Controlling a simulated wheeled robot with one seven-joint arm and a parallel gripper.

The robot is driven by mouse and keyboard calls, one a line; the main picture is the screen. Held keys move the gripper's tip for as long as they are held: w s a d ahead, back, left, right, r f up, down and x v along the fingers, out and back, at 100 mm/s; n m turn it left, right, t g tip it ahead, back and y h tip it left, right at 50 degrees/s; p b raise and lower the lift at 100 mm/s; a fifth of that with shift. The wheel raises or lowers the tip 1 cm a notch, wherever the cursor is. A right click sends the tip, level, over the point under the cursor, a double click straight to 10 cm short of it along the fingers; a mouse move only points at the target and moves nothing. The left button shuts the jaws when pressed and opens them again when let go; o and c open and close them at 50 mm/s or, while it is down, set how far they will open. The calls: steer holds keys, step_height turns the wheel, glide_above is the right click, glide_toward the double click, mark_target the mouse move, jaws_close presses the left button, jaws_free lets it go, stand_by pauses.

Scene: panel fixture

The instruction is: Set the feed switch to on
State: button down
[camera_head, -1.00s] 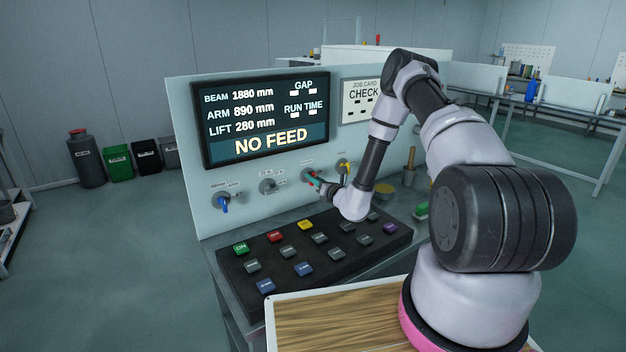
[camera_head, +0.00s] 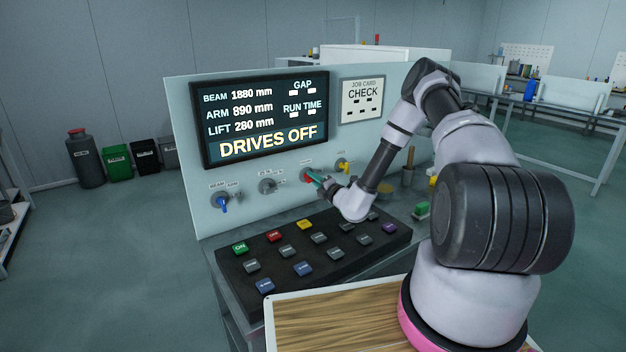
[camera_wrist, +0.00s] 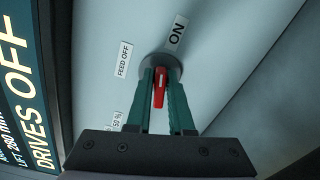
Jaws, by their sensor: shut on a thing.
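The feed switch (camera_wrist: 159,90) is a red handle on a round grey base on the pale panel. In the wrist view its long axis runs nearly up and down, with a white mark on it. The "FEED OFF" label (camera_wrist: 124,60) is to its left and the "ON" label (camera_wrist: 177,33) is to its upper right. My gripper (camera_wrist: 160,84) is shut on the red handle, a green finger on each side. In the head view my gripper (camera_head: 319,180) is at the red switch and partly hides it. The display (camera_head: 266,120) reads "DRIVES OFF".
A blue-handled switch (camera_head: 222,203), a grey switch (camera_head: 267,186) and a yellow switch (camera_head: 343,165) share the panel. A dark keypad (camera_head: 320,268) with several coloured buttons lies below my gripper. A job card (camera_head: 362,99) reads "CHECK".

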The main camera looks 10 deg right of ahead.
steer(key=shift+s+f+m, duration=0.1)
steer(key=shift+f+m, duration=0.05)
steer(key=shift+m, duration=1.25)
steer(key=c, duration=0.9)
jaws_free()
steer(key=v, duration=1)
steer(key=shift+s+d, duration=0.15)
steer(key=shift+s, duration=0.15)
